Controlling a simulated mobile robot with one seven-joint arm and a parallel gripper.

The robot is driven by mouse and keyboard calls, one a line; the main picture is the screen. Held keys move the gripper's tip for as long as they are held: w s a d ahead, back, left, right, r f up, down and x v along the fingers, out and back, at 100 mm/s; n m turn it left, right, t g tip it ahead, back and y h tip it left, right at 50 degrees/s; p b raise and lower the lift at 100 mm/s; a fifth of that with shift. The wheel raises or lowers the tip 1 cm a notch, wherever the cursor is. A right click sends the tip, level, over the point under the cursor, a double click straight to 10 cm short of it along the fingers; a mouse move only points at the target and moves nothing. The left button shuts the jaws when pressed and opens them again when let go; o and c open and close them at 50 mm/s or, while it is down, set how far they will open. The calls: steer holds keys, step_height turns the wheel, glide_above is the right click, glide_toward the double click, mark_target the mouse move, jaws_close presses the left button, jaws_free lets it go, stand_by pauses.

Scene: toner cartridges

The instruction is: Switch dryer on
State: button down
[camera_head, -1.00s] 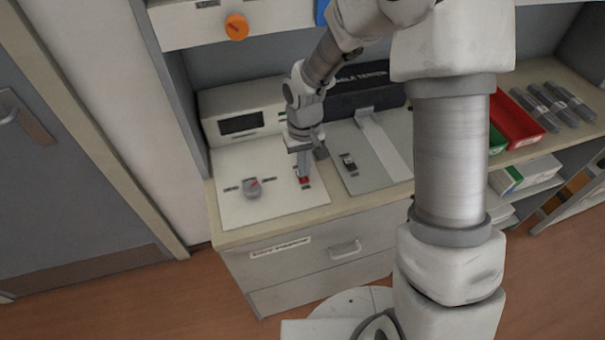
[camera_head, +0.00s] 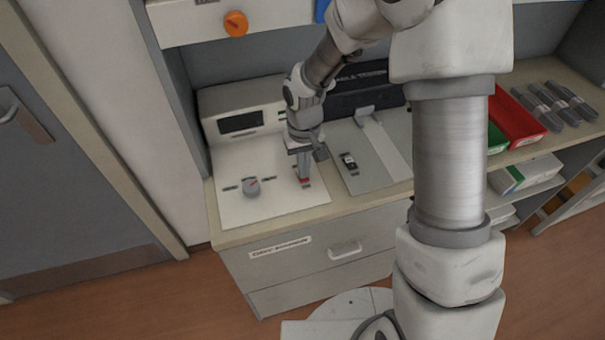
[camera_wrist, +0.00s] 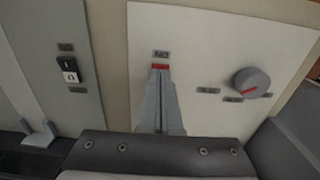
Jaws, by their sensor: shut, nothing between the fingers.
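A white panel (camera_head: 275,203) with a display box (camera_head: 241,122) behind it lies on the left of the counter. It carries a red switch part (camera_head: 304,181), also in the wrist view (camera_wrist: 160,66), beside a small label reading ON. A grey knob with a red mark (camera_head: 252,187) sits to its left in the head view; it also shows in the wrist view (camera_wrist: 250,82). My gripper (camera_head: 303,178) is shut and empty, pointing down at the red part. In the wrist view its fingertips (camera_wrist: 160,72) overlap the red part and hide most of it; contact cannot be told.
A grey panel (camera_head: 361,180) with a black-and-white rocker switch (camera_head: 348,161) lies to the right. A red bin (camera_head: 518,118) and dark cartridges (camera_head: 562,100) stand further right. An orange knob (camera_head: 236,24) is on the shelf above. A drawer (camera_head: 310,253) is below the counter.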

steer(key=shift+f+b, duration=0.3)
steer(key=shift+f, duration=0.1)
steer(key=shift+r, duration=0.15)
steer(key=shift+r+p, duration=2.45)
steer(key=shift+r, duration=0.95)
steer(key=s+d+r+m+t, duration=0.1)
steer(key=s+d+r, duration=0.25)
steer(key=r, duration=0.45)
steer(key=s+d+r+t, duration=0.2)
steer(key=d+r, duration=0.2)
steer(key=r, duration=0.4)
steer(key=s+d+r+m+t, duration=0.1)
steer(key=s+d+r, duration=0.1)
steer(key=s+r, duration=0.2)
steer(key=s+d+r+m+t, duration=0.1)
steer(key=s+d+r, duration=0.2)
steer(key=s, duration=0.6)
steer(key=shift+r+t, duration=0.3)
steer(key=shift+r, duration=0.15)
